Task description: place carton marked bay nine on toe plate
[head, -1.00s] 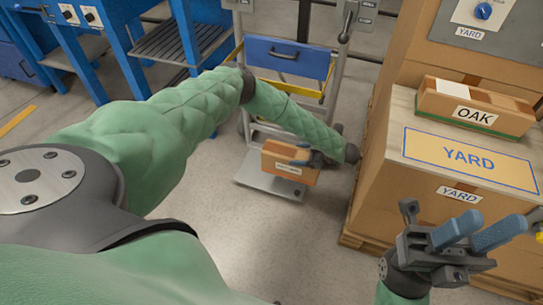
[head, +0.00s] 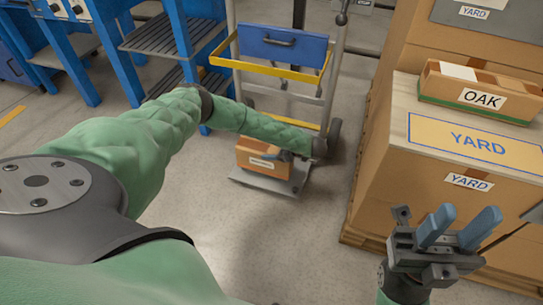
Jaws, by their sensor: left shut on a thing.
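The carton (head: 262,159) is a small brown box with a white label too small to read. It is at or just above the grey toe plate (head: 272,183) of the hand truck; I cannot tell if it touches. My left gripper (head: 284,157) is shut on the carton at its right side, partly hidden by my own wrist. My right gripper (head: 455,232) is empty, its two blue-grey fingers apart, in front of the big stacked cartons at the right.
The hand truck carries a blue drawer (head: 283,45) and a yellow frame above the plate. A large YARD carton (head: 455,185) on a pallet stands right, with an OAK box (head: 480,92) on top. Blue workbenches (head: 75,60) stand left. Open floor (head: 260,240) lies in front.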

